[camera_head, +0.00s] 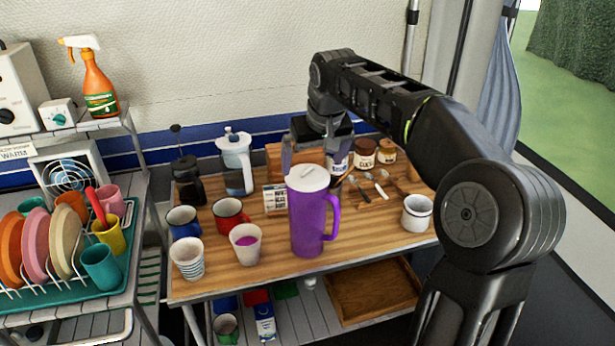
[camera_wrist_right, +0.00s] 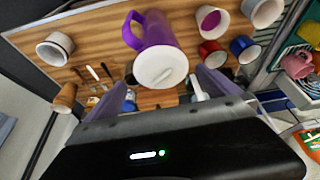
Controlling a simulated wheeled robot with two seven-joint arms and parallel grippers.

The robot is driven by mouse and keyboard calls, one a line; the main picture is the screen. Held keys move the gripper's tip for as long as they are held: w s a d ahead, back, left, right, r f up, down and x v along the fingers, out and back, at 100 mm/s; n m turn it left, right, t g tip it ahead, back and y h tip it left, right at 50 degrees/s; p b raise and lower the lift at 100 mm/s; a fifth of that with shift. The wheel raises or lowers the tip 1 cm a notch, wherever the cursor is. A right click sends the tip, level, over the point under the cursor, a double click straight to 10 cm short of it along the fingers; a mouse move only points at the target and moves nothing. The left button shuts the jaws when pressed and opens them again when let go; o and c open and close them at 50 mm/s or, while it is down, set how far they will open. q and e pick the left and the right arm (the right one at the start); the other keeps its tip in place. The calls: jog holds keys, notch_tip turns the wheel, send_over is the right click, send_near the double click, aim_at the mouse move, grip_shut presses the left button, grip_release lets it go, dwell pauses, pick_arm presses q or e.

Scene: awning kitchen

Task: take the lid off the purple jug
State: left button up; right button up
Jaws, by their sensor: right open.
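The purple jug (camera_head: 308,222) stands upright on the wooden tabletop, with its handle to the right in the head view. Its round white lid (camera_head: 308,178), with a raised ridge, sits on top. The wrist view shows the lid (camera_wrist_right: 160,68) facing the camera and the jug body (camera_wrist_right: 153,30) beyond it. My right gripper (camera_head: 314,158) is open and empty, just behind and above the jug in the head view. In the wrist view its fingers spread on either side of the lid, apart from it. My left gripper is not in view.
A cup with purple contents (camera_head: 246,244), a striped cup (camera_head: 187,258) and a red mug (camera_head: 231,213) stand left of the jug. A white mug (camera_head: 416,213) stands to its right. A coffee pot (camera_head: 235,160) and jars (camera_head: 364,154) are behind. The dish rack (camera_head: 75,285) is left.

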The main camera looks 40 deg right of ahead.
aim_at(309, 175)
jog(key=shift+p+x, duration=0.4)
jog(key=shift+x, duration=2.3)
jog(key=shift+w+r, duration=0.1)
jog(key=c, duration=1)
jog(key=shift+o, duration=0.2)
jog(key=shift+r, duration=0.15)
notch_tip(309, 175, up, 10)
